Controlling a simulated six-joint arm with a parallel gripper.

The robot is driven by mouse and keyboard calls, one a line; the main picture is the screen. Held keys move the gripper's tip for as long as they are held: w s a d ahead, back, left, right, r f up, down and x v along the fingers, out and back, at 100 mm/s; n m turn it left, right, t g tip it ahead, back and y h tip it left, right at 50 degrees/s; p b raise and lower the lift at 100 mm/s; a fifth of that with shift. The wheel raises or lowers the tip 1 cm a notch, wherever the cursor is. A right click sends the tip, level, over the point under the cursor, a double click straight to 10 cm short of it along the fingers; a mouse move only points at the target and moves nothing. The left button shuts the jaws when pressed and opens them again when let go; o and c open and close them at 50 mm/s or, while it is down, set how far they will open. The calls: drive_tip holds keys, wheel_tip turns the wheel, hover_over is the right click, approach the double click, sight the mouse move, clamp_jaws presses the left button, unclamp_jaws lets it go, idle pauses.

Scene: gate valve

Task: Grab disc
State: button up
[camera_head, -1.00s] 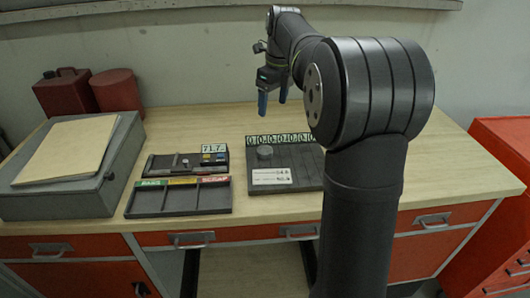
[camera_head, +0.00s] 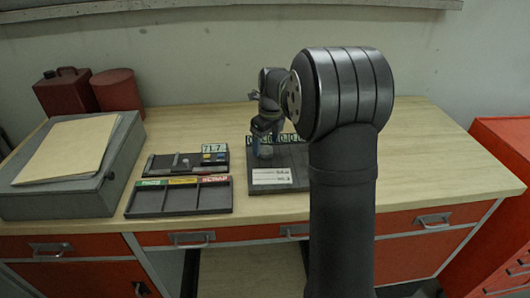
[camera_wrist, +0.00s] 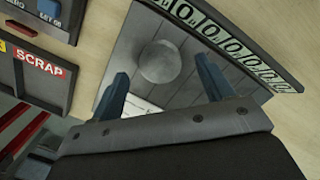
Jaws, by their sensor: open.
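A round grey disc (camera_wrist: 160,62) lies on a dark grooved board (camera_head: 297,156) with a row of zero digits along its back edge. In the wrist view the disc is beyond and between the two blue fingers of my gripper (camera_wrist: 162,74), which are spread apart with nothing held. In the head view my gripper (camera_head: 262,150) points down over the left part of the board and mostly hides the disc. I cannot tell the exact height of the fingertips above the board.
A three-slot sorting tray (camera_head: 180,200) with coloured labels, one reading SCRAP, is left of the board. Behind it is a dark device (camera_head: 163,163) with a 71.7 display. A grey case (camera_head: 75,205) is further left. The wooden table is clear on the right.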

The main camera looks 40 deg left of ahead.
wheel_tip(320, 180, down, 2)
drive_tip(key=shift+a, duration=0.1)
drive_tip(key=c, duration=1.3)
drive_tip(key=shift+r, duration=0.15)
